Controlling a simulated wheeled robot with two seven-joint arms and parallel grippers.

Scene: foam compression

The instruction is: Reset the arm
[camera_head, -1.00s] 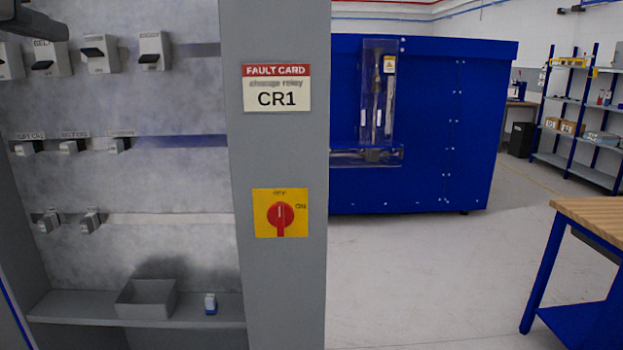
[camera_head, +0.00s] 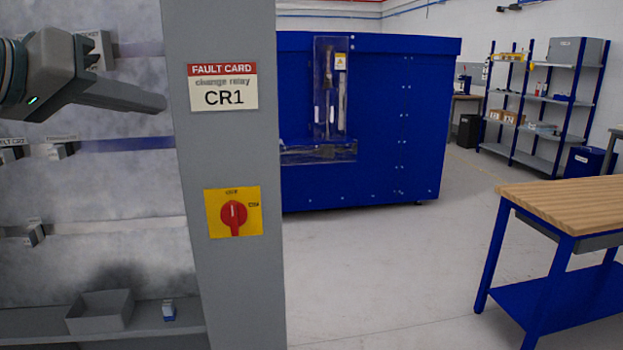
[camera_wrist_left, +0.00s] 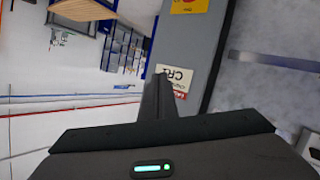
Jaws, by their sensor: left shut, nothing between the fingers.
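My left gripper (camera_head: 163,103) comes in from the left in the head view, in front of the grey cabinet's back panel, its tip close to the cabinet's side post (camera_head: 235,300) in the picture. Its fingers are together and hold nothing. In the left wrist view the shut fingers (camera_wrist_left: 159,80) point toward the fault card (camera_wrist_left: 174,80), which appears upside down. The fault card (camera_head: 222,87) reads "change relay CR1" on the post. A red rotary switch (camera_head: 233,214) on a yellow plate sits below it. My right gripper is not in view.
Small relay modules (camera_head: 62,150) sit on rails in the cabinet, partly hidden by my arm. A grey bin (camera_head: 100,311) and a small blue-white part (camera_head: 169,310) stand on the ledge. A blue machine (camera_head: 380,130) and a wood-topped table (camera_head: 560,200) stand right, with clear floor between.

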